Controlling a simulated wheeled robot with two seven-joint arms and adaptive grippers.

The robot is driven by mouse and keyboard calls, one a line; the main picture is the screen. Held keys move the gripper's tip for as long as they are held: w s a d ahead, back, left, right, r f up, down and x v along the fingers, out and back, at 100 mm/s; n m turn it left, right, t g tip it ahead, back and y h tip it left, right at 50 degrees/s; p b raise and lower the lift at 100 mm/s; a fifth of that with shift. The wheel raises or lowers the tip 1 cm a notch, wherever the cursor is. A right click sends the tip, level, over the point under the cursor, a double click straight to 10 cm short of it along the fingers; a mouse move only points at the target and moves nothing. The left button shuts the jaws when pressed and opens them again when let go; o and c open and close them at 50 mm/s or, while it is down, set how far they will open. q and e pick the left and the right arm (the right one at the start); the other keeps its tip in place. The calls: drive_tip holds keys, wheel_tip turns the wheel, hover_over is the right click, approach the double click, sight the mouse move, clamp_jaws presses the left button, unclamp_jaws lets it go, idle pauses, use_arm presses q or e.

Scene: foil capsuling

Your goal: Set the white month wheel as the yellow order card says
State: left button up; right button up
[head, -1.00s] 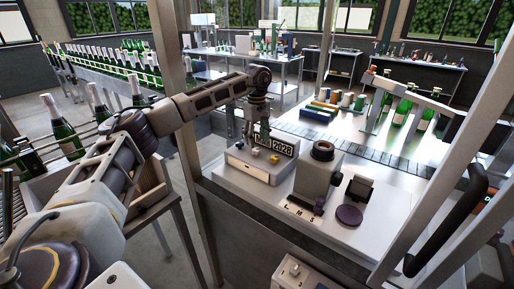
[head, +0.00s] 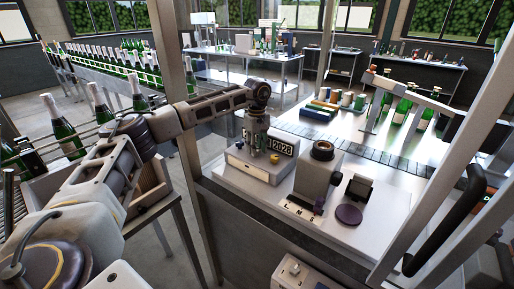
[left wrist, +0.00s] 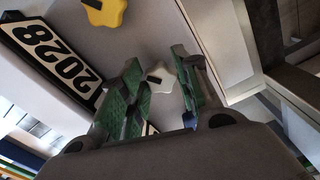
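The white month wheel (left wrist: 159,75) is a small star-shaped knob; in the left wrist view it shows between the green-padded fingers of my left gripper (left wrist: 160,92). Gaps show between wheel and fingers. In the head view, my left gripper (head: 257,150) points down at the front of the grey coder box (head: 250,170) and covers the wheel. The date display (head: 285,146) reads 2028 on its right part; the gripper hides much of the month part. It also shows in the left wrist view (left wrist: 60,52). I cannot make out the yellow order card. My right gripper is not in view.
A yellow knob (left wrist: 104,12) sits near the white wheel. A grey machine with a dark round top (head: 322,152) and a dark purple disc (head: 349,214) stand to the right on the bench. Frame posts (head: 180,120) flank the bench.

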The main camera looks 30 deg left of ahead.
use_arm(q)
drive_tip(key=c, duration=0.4)
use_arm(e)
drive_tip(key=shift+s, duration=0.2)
use_arm(q)
drive_tip(key=shift+n, duration=0.3)
drive_tip(key=shift+n+p, duration=0.35)
drive_tip(key=shift+n, duration=0.05)
drive_tip(key=n+p, duration=0.1)
drive_tip(key=n, duration=0.2)
drive_tip(key=shift+w, duration=0.15)
drive_tip(key=n+p, duration=0.1)
drive_tip(key=n, duration=0.3)
drive_tip(key=shift+w+n, duration=0.1)
drive_tip(key=shift+n, duration=0.5)
drive_tip(key=shift+n+p, duration=0.3)
drive_tip(key=shift+n, duration=0.3)
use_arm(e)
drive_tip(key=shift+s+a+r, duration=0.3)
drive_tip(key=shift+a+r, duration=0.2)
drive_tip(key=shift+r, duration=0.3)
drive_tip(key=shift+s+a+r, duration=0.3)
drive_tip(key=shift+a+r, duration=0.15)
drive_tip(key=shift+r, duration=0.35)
